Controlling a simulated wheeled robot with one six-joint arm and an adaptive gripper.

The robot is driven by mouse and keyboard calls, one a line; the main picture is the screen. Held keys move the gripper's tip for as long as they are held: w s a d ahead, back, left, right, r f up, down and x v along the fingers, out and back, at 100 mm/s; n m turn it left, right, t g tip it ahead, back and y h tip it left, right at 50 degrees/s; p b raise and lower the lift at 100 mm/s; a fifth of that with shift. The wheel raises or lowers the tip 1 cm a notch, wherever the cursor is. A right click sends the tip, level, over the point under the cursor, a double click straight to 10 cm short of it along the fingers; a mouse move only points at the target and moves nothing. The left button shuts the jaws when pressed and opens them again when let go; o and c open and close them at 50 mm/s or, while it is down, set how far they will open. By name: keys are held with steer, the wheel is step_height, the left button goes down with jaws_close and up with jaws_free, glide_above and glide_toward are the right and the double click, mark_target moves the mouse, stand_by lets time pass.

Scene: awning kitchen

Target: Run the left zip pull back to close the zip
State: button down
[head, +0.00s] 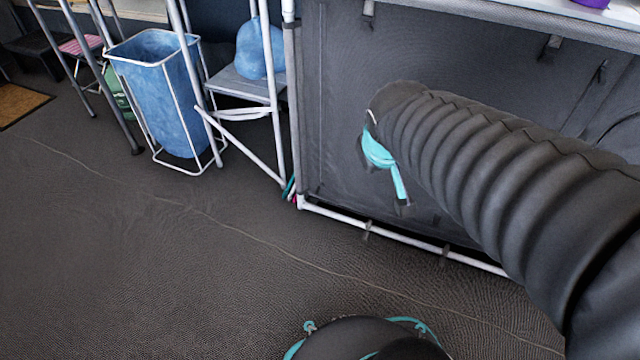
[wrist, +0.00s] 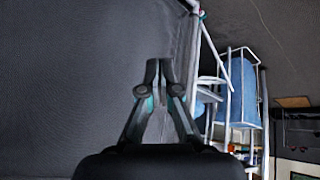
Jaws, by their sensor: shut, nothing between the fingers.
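The dark grey fabric front (head: 340,110) of a framed kitchen unit fills the upper right of the head view. It also fills the left of the wrist view (wrist: 70,80). A seam strip (head: 299,110) runs down its left edge beside a pale post; I cannot tell whether it is the zip. I cannot make out the left zip pull in either view. My gripper (wrist: 158,68) is shut and empty, its fingertips in front of the fabric near its edge. In the head view my gripper (head: 402,206) shows low in front of the panel, partly hidden by my arm.
A pale frame rail (head: 400,236) runs along the panel's foot. Left of the unit stand a white-framed shelf (head: 235,86) with a blue bag (head: 258,48) and a blue bin (head: 165,95). The grey floor (head: 130,260) at front left is clear.

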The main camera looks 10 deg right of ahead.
steer(key=w+d+f+n+p, duration=0.1)
steer(key=w+d+f, duration=0.1)
steer(key=w, duration=0.4)
steer(key=w+d+f+n+p, duration=0.1)
steer(key=w+d+f+n, duration=0.15)
steer(key=w, duration=0.35)
steer(key=n+t+y+p, duration=0.1)
steer(key=n+y+p, duration=0.2)
steer(key=n+y, duration=0.5)
glide_above(317, 191)
steer(key=s, duration=0.3)
step_height(317, 191, down, 32)
steer(key=shift+w+d+f+b, duration=0.15)
steer(key=shift+w+f, duration=0.1)
steer(key=shift+f, duration=0.4)
steer(key=shift+w+d+f+b, duration=0.1)
steer(key=shift+w+f, duration=0.1)
steer(key=shift+f, duration=0.45)
steer(key=shift+w+d+f+b, duration=0.15)
steer(key=shift+w+f, duration=0.1)
steer(key=shift+f, duration=0.4)
